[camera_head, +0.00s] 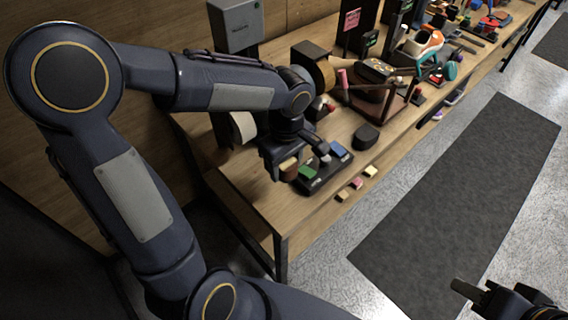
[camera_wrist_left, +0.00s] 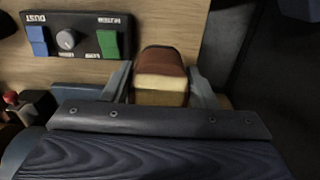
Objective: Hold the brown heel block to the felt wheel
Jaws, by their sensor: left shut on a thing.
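The brown heel block (camera_wrist_left: 162,62) has a brown top, a cream layer and a tan lower part. In the left wrist view it sits between the two fingers of my left gripper (camera_wrist_left: 161,88), which is shut on it. In the head view my left gripper (camera_head: 281,172) is over the bench's near left end, and the heel block (camera_head: 288,168) shows at its fingers.
A black control panel (camera_head: 325,172) with green and blue switches lies beside the left gripper; it also shows in the wrist view (camera_wrist_left: 76,38). A dark rounded block (camera_head: 366,136) and small coloured blocks (camera_head: 357,183) lie near the edge. Tools and shoes crowd the far bench.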

